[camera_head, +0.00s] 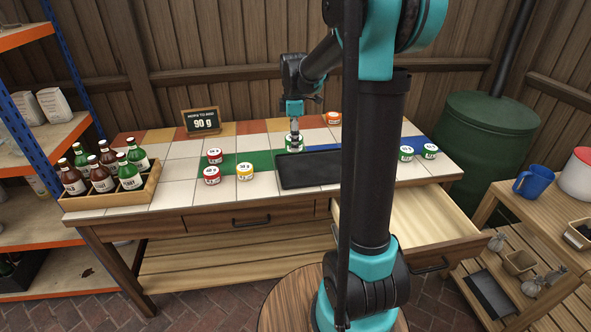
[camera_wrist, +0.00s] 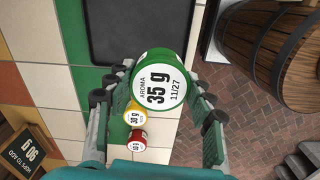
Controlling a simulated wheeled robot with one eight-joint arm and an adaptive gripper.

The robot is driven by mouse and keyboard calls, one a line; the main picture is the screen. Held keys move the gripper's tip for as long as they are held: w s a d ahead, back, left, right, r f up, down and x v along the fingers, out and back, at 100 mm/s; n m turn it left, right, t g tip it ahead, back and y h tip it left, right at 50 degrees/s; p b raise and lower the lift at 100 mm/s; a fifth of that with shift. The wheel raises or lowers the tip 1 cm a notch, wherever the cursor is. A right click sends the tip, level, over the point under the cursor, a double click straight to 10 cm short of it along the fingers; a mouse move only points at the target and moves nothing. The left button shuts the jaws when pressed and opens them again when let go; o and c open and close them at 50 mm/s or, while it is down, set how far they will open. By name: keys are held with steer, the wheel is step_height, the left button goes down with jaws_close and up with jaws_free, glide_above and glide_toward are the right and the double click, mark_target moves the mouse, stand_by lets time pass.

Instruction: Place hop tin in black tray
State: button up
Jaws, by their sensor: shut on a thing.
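My gripper (camera_head: 294,138) is shut on a green hop tin (camera_wrist: 158,85) with a white lid reading "AROMA 35 g 11/27". In the wrist view, a finger lies on each side of it. This tin also shows in the head view (camera_head: 293,144), just behind the black tray's far edge as seen there. It looks far larger than the other tins in the wrist view, so it seems held above the table. The black tray (camera_head: 310,170) lies flat on the tiled table and looks empty; my arm hides its right part. It also shows in the wrist view (camera_wrist: 135,25).
Red tins (camera_head: 211,176) and a yellow tin (camera_head: 245,172) stand left of the tray. Green tins (camera_head: 405,153) stand right, an orange tin (camera_head: 333,118) at the back. A bottle crate (camera_head: 110,190) fills the left end. A "90 g" sign (camera_head: 201,121) stands behind. A drawer (camera_head: 425,225) is open.

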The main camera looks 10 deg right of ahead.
step_height(320, 180, down, 13)
steer(key=shift+r, duration=0.1)
stand_by(0.4)
steer(key=o, duration=1.2)
steer(key=shift+c, duration=0.2)
